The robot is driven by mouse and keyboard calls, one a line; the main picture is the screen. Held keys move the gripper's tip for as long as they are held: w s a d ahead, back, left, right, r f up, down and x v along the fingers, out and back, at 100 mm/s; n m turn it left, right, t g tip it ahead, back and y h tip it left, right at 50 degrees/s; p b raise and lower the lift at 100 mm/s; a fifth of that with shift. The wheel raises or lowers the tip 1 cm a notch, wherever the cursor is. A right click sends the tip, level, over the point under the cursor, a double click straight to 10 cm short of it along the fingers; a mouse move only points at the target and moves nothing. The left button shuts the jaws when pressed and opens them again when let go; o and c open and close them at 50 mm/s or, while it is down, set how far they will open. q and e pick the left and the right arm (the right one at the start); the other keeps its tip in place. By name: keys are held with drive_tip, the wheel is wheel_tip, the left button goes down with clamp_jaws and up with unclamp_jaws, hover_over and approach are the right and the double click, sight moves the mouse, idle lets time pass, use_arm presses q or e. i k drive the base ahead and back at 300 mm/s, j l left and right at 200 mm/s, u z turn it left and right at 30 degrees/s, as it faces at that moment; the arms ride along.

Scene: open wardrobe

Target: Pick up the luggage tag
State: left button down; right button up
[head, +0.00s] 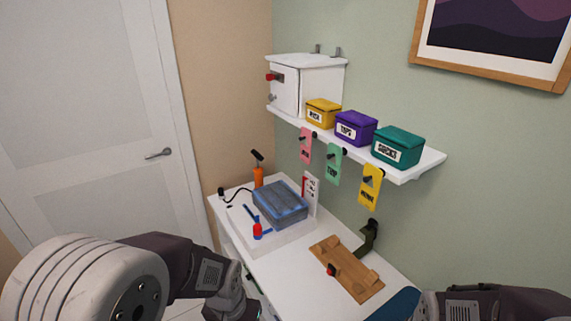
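Three tags hang from dark pegs under the wall shelf: a pink tag (305,147) on the left, a green tag (333,170) in the middle and a yellow tag (369,193) on the right. My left arm comes in at the lower left and my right arm at the lower right. Neither gripper's fingertips show, and nothing of mine touches the tags.
The shelf (421,167) holds yellow, purple and teal boxes and a white cabinet (312,85). On the white table (290,262) are a blue-grey case (280,204), an orange-handled pump (258,176), a wooden board (347,270) and a dark green strap (369,240).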

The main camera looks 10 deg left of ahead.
sight(333, 171)
drive_tip(key=z, duration=3.35)
drive_tip(key=u, duration=2.9)
drive_tip(key=i+j+z, duration=0.1)
drive_tip(key=j+z, duration=0.65)
drive_tip(key=j, duration=0.2)
drive_tip(key=j+z, duration=0.4)
drive_tip(key=k+j+z, duration=0.15)
drive_tip(key=j+z, duration=0.2)
drive_tip(key=j, duration=0.15)
